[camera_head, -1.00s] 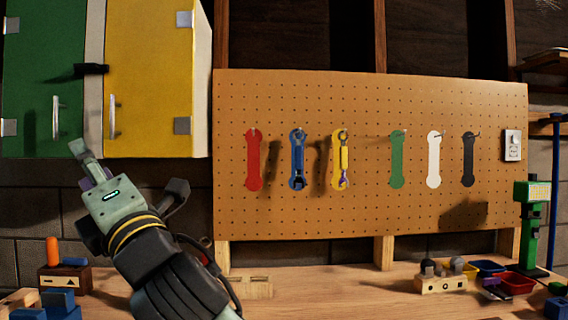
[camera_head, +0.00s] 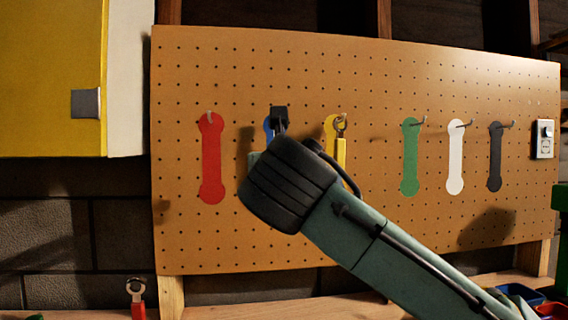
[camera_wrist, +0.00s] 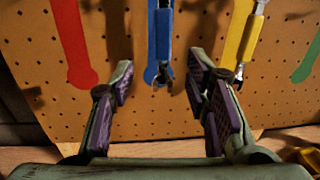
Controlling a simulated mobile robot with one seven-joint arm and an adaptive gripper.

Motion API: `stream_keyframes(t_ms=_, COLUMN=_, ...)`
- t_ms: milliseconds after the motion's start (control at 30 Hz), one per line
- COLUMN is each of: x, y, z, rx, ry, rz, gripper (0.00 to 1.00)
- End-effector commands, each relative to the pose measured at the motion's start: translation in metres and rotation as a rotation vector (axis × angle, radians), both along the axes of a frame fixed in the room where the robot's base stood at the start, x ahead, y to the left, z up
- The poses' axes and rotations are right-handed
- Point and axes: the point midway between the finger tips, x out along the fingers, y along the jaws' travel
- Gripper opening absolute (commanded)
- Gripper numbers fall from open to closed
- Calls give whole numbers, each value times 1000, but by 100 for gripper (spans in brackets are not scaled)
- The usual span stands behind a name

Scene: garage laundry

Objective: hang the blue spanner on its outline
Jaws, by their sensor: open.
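The blue spanner (camera_wrist: 160,38) hangs upright in front of the blue outline (camera_wrist: 150,76) on the pegboard, with its metal open end down. In the head view my arm hides most of it and only a strip of the blue outline (camera_head: 267,130) shows. My gripper (camera_wrist: 159,66) is open and empty, its two fingers spread left and right of the spanner's lower end without touching it. In the head view my gripper (camera_head: 280,114) is in front of the blue outline, largely hidden behind my wrist.
A yellow spanner (camera_head: 341,152) hangs on its outline just right. Red (camera_head: 211,160), green (camera_head: 410,160), white (camera_head: 456,160) and black (camera_head: 495,160) outlines are empty, with pegs. A red-handled spanner (camera_head: 137,300) stands lower left. A yellow cabinet (camera_head: 50,80) is at left.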

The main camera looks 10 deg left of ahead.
Motion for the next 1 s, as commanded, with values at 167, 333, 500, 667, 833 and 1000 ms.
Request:
stream_keyframes(t_ms=167, x=7, y=-3, z=1, rx=-22, ry=3, rz=-16, gripper=43)
stream_keyframes(t_ms=333, x=29, y=4, z=1, rx=-20, ry=4, rz=-14, gripper=43)
stream_keyframes(t_ms=500, x=61, y=12, z=2, rx=-19, ry=5, rz=-14, gripper=43)
stream_keyframes(t_ms=667, x=85, y=19, z=1, rx=-19, ry=4, rz=-14, gripper=43)
stream_keyframes(t_ms=833, x=101, y=23, z=0, rx=-18, ry=4, rz=-14, gripper=43)
stream_keyframes(t_ms=1000, x=105, y=25, z=-1, rx=-19, ry=2, rz=-14, gripper=43)
